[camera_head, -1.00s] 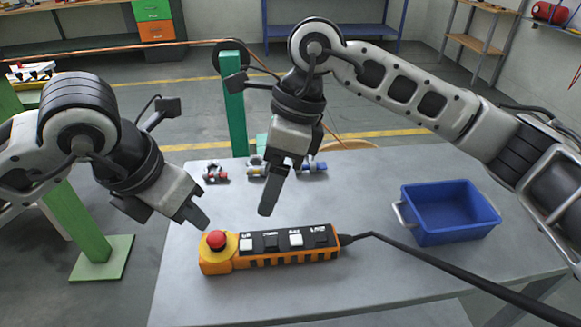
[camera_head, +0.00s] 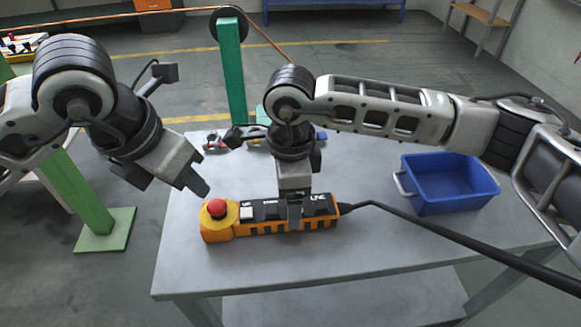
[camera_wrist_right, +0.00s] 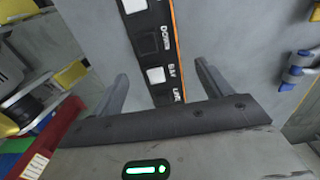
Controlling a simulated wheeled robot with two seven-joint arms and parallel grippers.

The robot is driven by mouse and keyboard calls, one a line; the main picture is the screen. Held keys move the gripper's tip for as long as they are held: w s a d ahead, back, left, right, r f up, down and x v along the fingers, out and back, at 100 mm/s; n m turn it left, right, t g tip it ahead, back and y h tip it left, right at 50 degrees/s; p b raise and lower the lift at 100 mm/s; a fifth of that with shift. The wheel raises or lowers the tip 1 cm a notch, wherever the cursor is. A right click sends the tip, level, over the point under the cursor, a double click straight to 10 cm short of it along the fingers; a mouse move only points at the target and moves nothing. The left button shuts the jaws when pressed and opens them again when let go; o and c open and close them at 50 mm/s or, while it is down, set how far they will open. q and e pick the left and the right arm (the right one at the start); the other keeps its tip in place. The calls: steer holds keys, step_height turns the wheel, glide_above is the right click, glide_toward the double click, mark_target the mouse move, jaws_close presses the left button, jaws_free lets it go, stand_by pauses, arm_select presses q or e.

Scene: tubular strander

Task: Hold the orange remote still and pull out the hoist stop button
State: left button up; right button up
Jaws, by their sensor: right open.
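The orange remote (camera_head: 248,231) lies on the grey table, its black face up with a row of labelled buttons. Its red mushroom stop button (camera_head: 217,207) sits on a yellow collar at the left end. My right gripper (camera_head: 295,215) is low over the remote's cable half, hiding some buttons. In the right wrist view its open fingers (camera_wrist_right: 163,88) stand on either side of the remote (camera_wrist_right: 152,45), with gaps visible. My left gripper (camera_head: 200,188) hangs above and slightly left of the red button, apart from it; its finger opening cannot be made out.
A black cable (camera_head: 400,224) runs from the remote's right end across the table's right side. A blue bin (camera_head: 452,205) stands at the right. Small shackles (camera_head: 215,142) lie at the back edge. The table front (camera_head: 300,270) is clear.

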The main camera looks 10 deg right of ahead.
steer(key=shift+f, duration=1.85)
